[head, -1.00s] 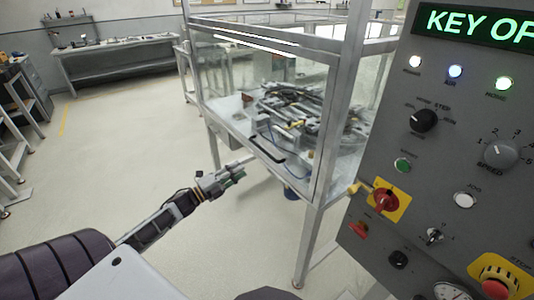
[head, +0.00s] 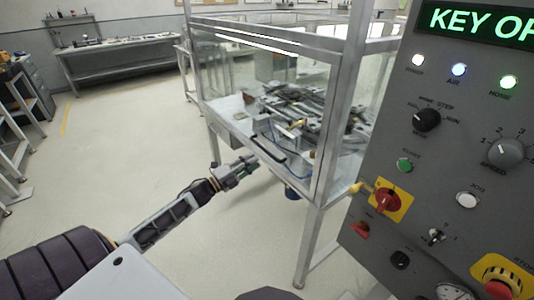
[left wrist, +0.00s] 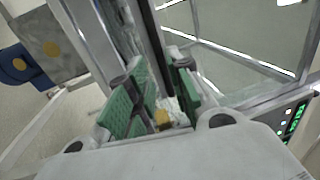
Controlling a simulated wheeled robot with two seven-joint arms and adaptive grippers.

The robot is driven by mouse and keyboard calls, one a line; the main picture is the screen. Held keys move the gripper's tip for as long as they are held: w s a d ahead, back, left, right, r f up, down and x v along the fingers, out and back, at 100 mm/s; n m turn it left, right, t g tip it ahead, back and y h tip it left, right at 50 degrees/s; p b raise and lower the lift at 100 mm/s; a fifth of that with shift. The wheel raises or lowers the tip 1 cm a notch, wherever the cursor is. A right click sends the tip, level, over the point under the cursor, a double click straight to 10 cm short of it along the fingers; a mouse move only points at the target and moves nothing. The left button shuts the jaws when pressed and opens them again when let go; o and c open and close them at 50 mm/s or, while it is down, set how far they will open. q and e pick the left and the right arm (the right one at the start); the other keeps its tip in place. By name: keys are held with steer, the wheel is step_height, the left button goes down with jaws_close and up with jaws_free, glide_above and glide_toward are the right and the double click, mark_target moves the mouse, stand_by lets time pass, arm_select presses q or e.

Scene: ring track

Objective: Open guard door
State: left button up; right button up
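The guard door is a clear panel (head: 262,90) in a metal frame on the near side of the machine enclosure. A black bar handle (head: 268,151) sits low on it and looks horizontal. My left gripper (head: 247,164) is just in front of and below the handle, pointing toward it. In the left wrist view its green-padded fingers (left wrist: 160,95) are apart. A dark bar (left wrist: 158,45) shows between and beyond them; whether it touches the pads I cannot tell. The door appears closed. My right gripper is out of view.
A grey control panel (head: 445,215) with lit lamps, knobs and a red-and-yellow switch (head: 386,201) stands close on the right. An enclosure leg (head: 312,235) stands beside it. The floor (head: 120,130) at the left is clear up to a back bench (head: 125,47).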

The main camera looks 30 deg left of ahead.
mark_target(267, 151)
arm_select(q)
steer(key=shift+x, duration=3.95)
steer(key=shift+c, duration=0.2)
jaws_close()
